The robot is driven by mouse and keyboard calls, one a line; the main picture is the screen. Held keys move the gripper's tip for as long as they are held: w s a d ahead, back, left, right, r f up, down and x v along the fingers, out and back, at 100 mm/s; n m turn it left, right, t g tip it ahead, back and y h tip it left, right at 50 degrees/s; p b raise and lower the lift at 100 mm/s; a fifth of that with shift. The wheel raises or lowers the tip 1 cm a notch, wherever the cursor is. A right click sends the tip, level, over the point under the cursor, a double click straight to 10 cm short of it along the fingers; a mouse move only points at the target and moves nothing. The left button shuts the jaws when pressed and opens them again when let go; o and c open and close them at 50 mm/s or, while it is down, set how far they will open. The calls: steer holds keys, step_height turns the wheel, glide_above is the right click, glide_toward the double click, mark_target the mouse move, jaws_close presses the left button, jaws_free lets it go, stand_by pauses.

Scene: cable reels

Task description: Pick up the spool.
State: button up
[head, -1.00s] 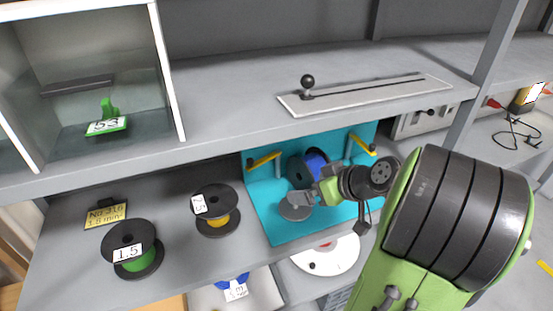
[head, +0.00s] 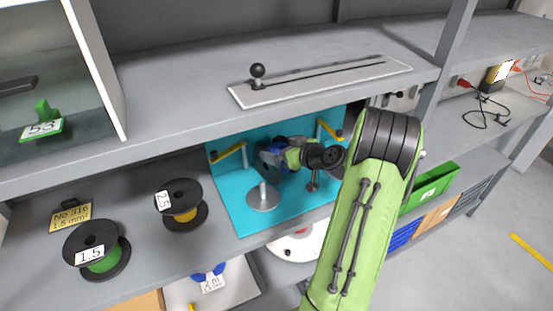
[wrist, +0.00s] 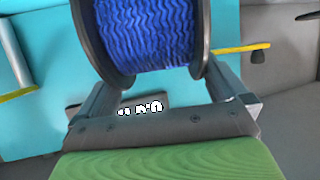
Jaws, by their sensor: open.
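A spool wound with blue cable (wrist: 150,35) between dark flanges fills the upper middle of the wrist view. In the head view it is at the cyan stand (head: 230,200), mostly hidden by my gripper (head: 272,158). In the wrist view my gripper (wrist: 160,78) is open, with one finger at each side of the spool, close to the flanges. I cannot tell whether the fingers touch it. A green spool labelled 1.5 (head: 103,262) and a yellow spool labelled 2.5 (head: 184,214) stand on the shelf to the left.
Yellow-topped posts (head: 229,152) flank the spool's place, and a round grey disc on a post (head: 263,198) stands in front. The upper shelf (head: 190,100) overhangs the stand. A yellow tag (head: 71,217) sits at far left.

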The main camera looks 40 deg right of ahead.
steer(key=x, duration=0.2)
steer(key=shift+w+d+f, duration=0.1)
steer(key=shift+w+f, duration=0.05)
steer(key=shift+w, duration=0.1)
steer(key=shift+s, duration=0.1)
steer(key=shift+c, duration=0.8)
steer(key=c, duration=1.2)
steer(key=shift+c, duration=0.2)
steer(key=shift+r, duration=0.25)
steer(key=shift+s+r, duration=0.1)
steer(key=shift+r, duration=0.25)
step_height(320, 180, up, 7)
steer(key=shift+f, duration=0.25)
steer(key=s+a+b, duration=0.2)
steer(key=s+a, duration=0.1)
steer(key=s, duration=0.6)
steer(key=s+a+b, duration=0.1)
steer(key=s+a, duration=0.1)
steer(key=s, duration=0.8)
steer(key=shift+a+f+b, duration=0.25)
steer(key=shift+a+b, duration=0.1)
